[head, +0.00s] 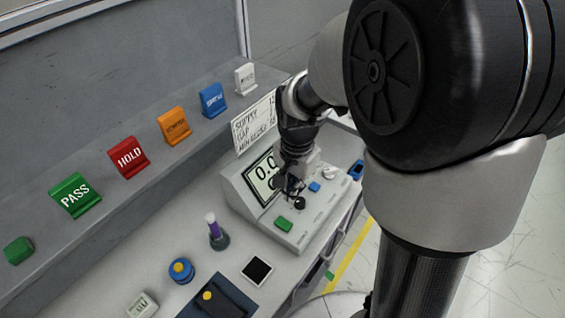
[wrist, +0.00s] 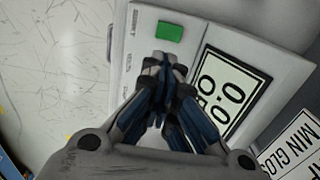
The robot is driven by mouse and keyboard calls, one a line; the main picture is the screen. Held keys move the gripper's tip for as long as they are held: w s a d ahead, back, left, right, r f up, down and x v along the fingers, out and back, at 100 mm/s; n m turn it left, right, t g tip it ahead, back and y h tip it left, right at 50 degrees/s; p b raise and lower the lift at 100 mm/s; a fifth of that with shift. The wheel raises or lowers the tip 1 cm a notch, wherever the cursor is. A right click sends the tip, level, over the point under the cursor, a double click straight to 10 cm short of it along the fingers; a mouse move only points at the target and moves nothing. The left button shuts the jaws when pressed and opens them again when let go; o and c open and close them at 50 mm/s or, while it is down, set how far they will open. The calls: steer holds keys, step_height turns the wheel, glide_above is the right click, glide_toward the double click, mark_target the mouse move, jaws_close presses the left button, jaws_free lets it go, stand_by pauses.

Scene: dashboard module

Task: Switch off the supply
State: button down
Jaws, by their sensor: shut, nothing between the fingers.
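The supply is a grey sloped box (head: 240,200) on the bench, and its panel also shows in the wrist view (wrist: 141,25). Its display (head: 262,183) reads "0.0" in part; in the wrist view the display (wrist: 228,98) shows "0.0" and a second line partly hidden by my fingers. A green button (head: 284,224) is at the panel's near end and shows in the wrist view (wrist: 169,32). A black knob (head: 299,203) and a blue button (head: 314,187) are farther along. My gripper (head: 294,195) is shut and empty, close over the panel by the knob; contact cannot be told.
A white card (head: 254,126) with "SUPPLY" text stands behind the box. Coloured signs such as PASS (head: 75,195) line the back ledge.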

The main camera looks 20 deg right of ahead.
mark_target(291, 223)
step_height(291, 223, down, 12)
steer(key=b, duration=0.4)
steer(key=shift+f, duration=0.15)
